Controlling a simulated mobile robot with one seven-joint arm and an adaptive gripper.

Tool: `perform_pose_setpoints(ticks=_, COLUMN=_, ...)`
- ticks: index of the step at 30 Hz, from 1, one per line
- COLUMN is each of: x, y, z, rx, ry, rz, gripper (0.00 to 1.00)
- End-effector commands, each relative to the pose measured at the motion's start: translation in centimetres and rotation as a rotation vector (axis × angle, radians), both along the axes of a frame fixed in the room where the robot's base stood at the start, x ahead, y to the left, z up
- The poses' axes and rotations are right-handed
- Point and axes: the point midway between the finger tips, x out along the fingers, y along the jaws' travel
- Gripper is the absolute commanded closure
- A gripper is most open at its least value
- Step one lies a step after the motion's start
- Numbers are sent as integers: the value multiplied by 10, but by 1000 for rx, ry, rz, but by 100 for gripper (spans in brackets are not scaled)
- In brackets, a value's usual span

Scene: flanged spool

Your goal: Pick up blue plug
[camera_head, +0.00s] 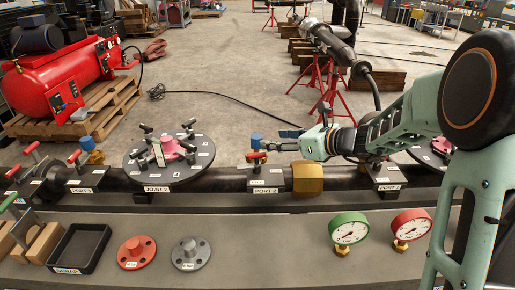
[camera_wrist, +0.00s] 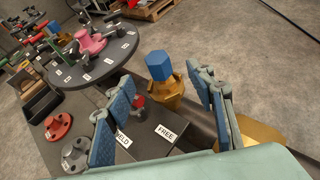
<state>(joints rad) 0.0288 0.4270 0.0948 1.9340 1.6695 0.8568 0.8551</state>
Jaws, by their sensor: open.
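A blue plug (camera_head: 256,140) stands upright at the PORT 2 block on the dark pipe. In the wrist view a blue plug (camera_wrist: 158,65) sits on a brass fitting (camera_wrist: 163,97), ahead of and between my two fingers. My gripper (camera_head: 284,140) is open and empty, just right of the PORT 2 plug in the head view. In the wrist view my gripper (camera_wrist: 160,80) shows its blue-padded fingers well apart, one each side of the plug and not visibly touching it.
A round JOINT 2 flange plate (camera_head: 137,174) with clamps stands left of PORT 2. A red-handled valve (camera_wrist: 137,101) is close to the left finger. On the bench are a black SCRAP tray (camera_head: 82,233), red and grey flanges and two gauges (camera_head: 349,229). The middle front bench is clear.

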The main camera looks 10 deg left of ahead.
Motion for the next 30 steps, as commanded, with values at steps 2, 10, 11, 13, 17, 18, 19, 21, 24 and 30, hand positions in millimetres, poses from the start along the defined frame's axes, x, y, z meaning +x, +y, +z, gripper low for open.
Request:
perform_pose_setpoints(ticks=2, x=6, y=13, z=-7, rx=0, ry=1, rz=3, gripper=50)
perform_pose_setpoints(ticks=10, x=18, y=34, z=-16, rx=0, ry=0, rz=2, gripper=50)
perform_pose_setpoints(ticks=11, x=19, y=37, z=-17, rx=0, ry=0, rz=2, gripper=50)
perform_pose_setpoints(ticks=13, x=22, y=45, z=-21, rx=-1, ry=1, rz=4, gripper=50)
perform_pose_setpoints(ticks=17, x=31, y=62, z=-28, rx=0, ry=2, rz=4, gripper=50)
perform_pose_setpoints(ticks=18, x=34, y=67, z=-30, rx=0, ry=0, rz=3, gripper=50)
perform_pose_setpoints(ticks=19, x=35, y=69, z=-31, rx=-1, ry=1, rz=3, gripper=50)
perform_pose_setpoints(ticks=21, x=38, y=72, z=-33, rx=-1, ry=0, rz=1, gripper=50)
perform_pose_setpoints(ticks=24, x=38, y=73, z=-32, rx=0, ry=-1, rz=0, gripper=50)
perform_pose_setpoints(ticks=30, x=38, y=72, z=-32, rx=0, ry=-1, rz=0, gripper=62)
